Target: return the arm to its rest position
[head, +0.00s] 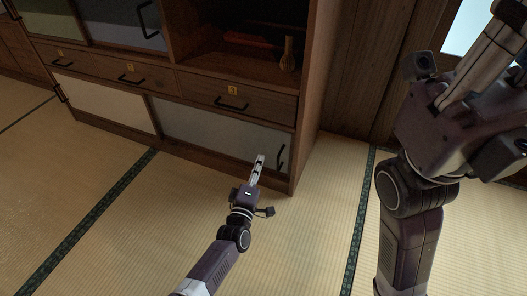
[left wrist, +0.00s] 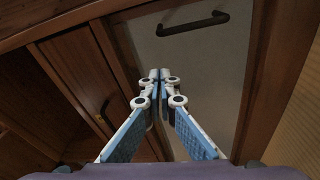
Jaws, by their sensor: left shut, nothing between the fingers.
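My left gripper (head: 261,158) reaches from the bottom of the head view over the tatami, in front of the cabinet's lower right door. It is shut and empty. In the left wrist view the fingertips (left wrist: 160,75) meet, with the grey door panel (left wrist: 210,50) and its dark handle (left wrist: 193,23) beyond them. I cannot tell whether the tips touch the door. My right arm (head: 410,190) stands raised at the right of the head view. Its fingers are cut off at the edge.
The wooden cabinet (head: 309,100) has drawers (head: 235,98) with dark handles and an open shelf holding a small vase (head: 288,54). The lower doors appear closed. Tatami floor (head: 90,165) is clear at the left and right of my left arm.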

